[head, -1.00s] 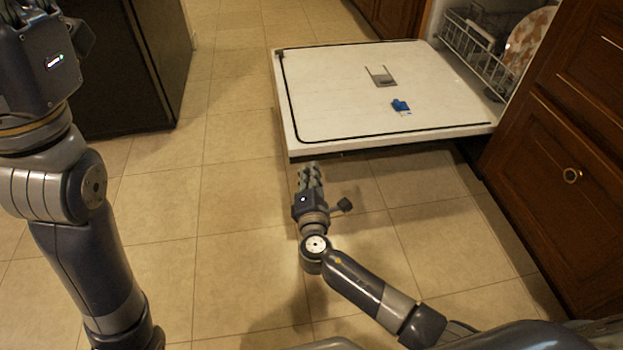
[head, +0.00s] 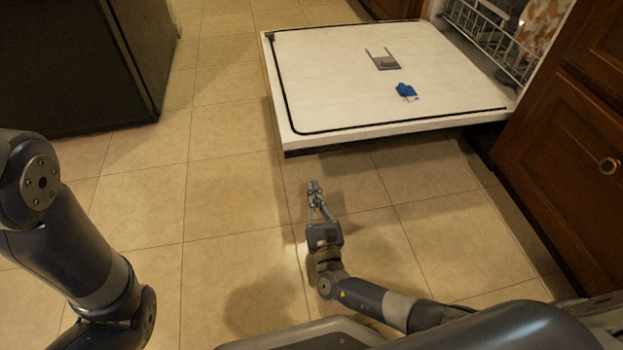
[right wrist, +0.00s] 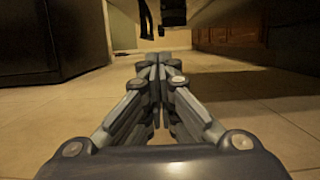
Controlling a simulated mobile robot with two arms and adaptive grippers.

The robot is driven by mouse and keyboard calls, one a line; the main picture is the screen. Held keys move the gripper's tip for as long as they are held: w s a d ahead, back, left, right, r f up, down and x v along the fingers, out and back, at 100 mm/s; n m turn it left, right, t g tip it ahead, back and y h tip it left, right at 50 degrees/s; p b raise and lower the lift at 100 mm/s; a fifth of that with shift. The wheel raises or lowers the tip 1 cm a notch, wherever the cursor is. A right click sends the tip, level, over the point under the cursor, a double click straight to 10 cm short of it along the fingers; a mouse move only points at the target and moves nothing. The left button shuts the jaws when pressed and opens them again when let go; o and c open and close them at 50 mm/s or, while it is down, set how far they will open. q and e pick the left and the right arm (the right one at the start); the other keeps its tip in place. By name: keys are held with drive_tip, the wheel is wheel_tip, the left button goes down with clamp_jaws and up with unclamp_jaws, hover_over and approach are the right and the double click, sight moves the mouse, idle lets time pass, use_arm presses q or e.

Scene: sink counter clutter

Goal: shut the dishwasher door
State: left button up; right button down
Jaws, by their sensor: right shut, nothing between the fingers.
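The dishwasher door (head: 340,75) is fully lowered and lies flat above the floor. Its white inner face is up, with a dark seal line along its edges. My right gripper (head: 314,187) is shut and empty, low over the tiles just in front of the door's near left side and apart from it. In the right wrist view its fingers (right wrist: 158,72) meet at the tips and point forward at low height. A pale surface across the top, likely the door's underside (right wrist: 235,12), hangs above them. My left arm is at the left; its gripper is out of view.
The dishwasher's wire rack (head: 485,40) holds dishes inside the opening. Wooden cabinets (head: 565,150) stand at the right. A black appliance (head: 80,60) stands at the upper left. Tiled floor (head: 225,150) is clear between it and the door.

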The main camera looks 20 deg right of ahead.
drive_tip(key=w+r+b, duration=0.3)
drive_tip(key=w+r, duration=0.3)
drive_tip(key=w, duration=0.2)
drive_tip(key=shift+d+b, duration=0.25)
drive_tip(key=shift+b, duration=0.15)
